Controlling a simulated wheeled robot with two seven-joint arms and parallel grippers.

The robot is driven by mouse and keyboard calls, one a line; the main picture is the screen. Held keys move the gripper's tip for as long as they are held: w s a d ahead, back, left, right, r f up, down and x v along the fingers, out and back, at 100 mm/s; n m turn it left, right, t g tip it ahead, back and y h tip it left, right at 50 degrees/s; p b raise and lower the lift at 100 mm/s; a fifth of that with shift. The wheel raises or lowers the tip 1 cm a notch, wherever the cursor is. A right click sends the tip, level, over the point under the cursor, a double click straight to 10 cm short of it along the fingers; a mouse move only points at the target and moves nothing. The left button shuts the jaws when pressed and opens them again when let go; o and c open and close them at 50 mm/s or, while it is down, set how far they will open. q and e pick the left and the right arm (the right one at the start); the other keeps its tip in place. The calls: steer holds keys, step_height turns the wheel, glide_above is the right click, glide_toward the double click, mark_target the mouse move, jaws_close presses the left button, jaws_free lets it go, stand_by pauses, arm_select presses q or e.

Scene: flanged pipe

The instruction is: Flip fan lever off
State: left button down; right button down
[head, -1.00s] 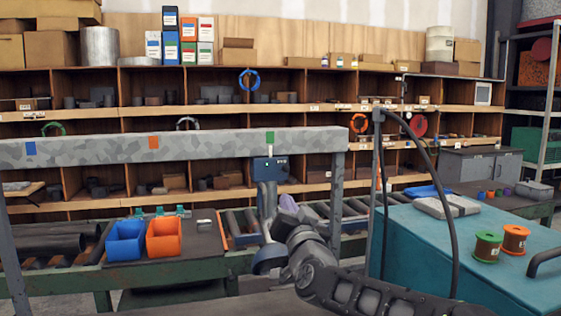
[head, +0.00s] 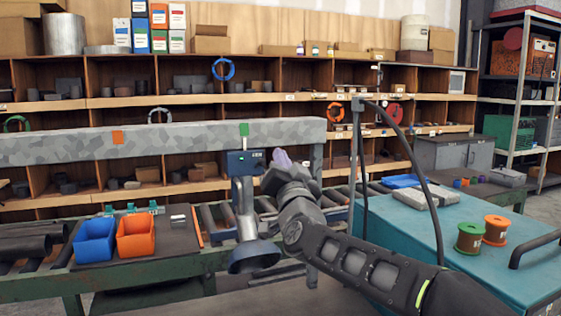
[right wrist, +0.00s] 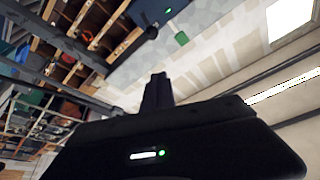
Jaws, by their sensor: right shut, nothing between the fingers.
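A small blue box (head: 241,163) hangs under a grey mottled beam, below a green label (head: 244,129). A grey duct (head: 244,200) runs down from it to a round hood (head: 253,257). I cannot make out a separate fan lever on the box. My right gripper (head: 282,159) has purplish fingers, pointing up just right of the box, with a visible gap in the picture. In the right wrist view, its dark shut fingers (right wrist: 157,89) are empty. The box (right wrist: 146,10) with a green light is cut off at the top there. My left gripper is out of view.
The beam (head: 170,140) crosses the left half, with an orange label. A teal cabinet (head: 440,240) with spools and a hose stands at the right. Blue (head: 95,241) and orange (head: 136,236) bins sit on the bench, beside a roller conveyor. Shelves fill the back.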

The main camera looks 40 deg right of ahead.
step_height(320, 180, up, 2)
steer(key=r+p, duration=0.1)
steer(key=p, duration=0.1)
glide_above(259, 165)
steer(key=s+d, duration=0.3)
steer(key=f, duration=0.1)
steer(key=a+f, duration=0.1)
steer(key=f, duration=0.1)
steer(key=a+f, duration=0.1)
steer(key=shift+w+f+p, duration=0.15)
steer(key=shift+w+p, duration=0.15)
steer(key=shift+p, duration=0.1)
